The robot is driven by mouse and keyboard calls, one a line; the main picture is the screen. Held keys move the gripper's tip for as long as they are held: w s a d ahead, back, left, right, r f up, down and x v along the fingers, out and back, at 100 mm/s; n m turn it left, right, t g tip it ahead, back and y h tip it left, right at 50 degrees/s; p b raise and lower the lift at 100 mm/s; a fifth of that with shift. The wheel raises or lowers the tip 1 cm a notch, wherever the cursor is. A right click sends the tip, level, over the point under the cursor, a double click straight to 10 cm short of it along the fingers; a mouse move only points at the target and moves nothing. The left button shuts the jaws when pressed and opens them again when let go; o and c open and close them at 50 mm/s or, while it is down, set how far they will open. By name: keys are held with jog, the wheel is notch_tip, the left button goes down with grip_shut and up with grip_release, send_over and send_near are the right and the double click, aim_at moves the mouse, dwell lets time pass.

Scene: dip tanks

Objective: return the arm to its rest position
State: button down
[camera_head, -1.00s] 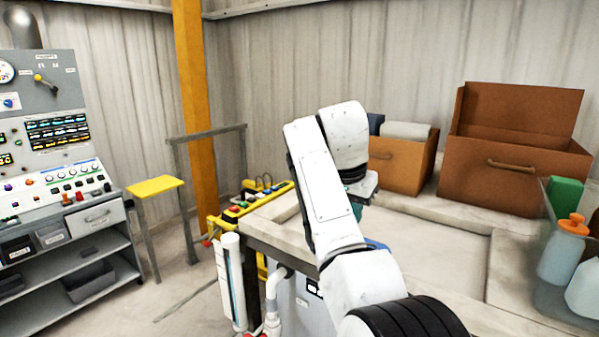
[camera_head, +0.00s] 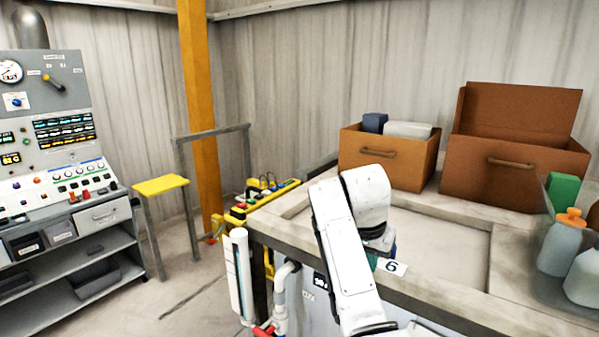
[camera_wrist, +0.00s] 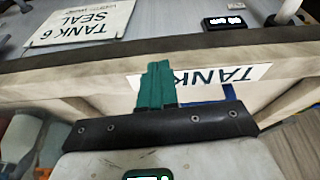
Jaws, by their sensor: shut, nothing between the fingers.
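My white arm (camera_head: 345,255) reaches over the near edge of the light tank top. My gripper shows in the wrist view as teal fingers (camera_wrist: 156,84), closed together with nothing between them. In the head view only a bit of teal shows below the arm's wrist, beside the "6" label (camera_head: 391,267). In the wrist view the fingers overlap the tank's rim and partly cover the upside-down "TANK" label (camera_wrist: 215,76). I cannot tell the gap between fingers and rim.
A small brown box (camera_head: 388,161) and a large open brown box (camera_head: 516,150) stand at the back of the tank top. A clear bin with bottles (camera_head: 562,245) is at right. A yellow stool (camera_head: 160,185) and a control panel (camera_head: 62,135) are at left.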

jog(key=s+d+f+n, duration=0.1)
jog(key=s+d+f, duration=0.2)
jog(key=s+f, duration=0.45)
jog(key=s+d+f+n+g, duration=0.1)
jog(key=s+d+f, duration=0.3)
jog(key=s+f, duration=0.3)
jog(key=s+d+f+n, duration=0.1)
jog(key=s+d+f, duration=0.2)
jog(key=s+f, duration=0.45)
jog(key=s+d+f+n+y, duration=0.1)
jog(key=s+f, duration=0.1)
jog(key=s, duration=1.1)
jog(key=s+f+n+g+y, duration=0.1)
jog(key=s+f, duration=0.1)
jog(key=s, duration=1.2)
jog(key=shift+d+n, duration=0.4)
jog(key=shift+f, duration=0.1)
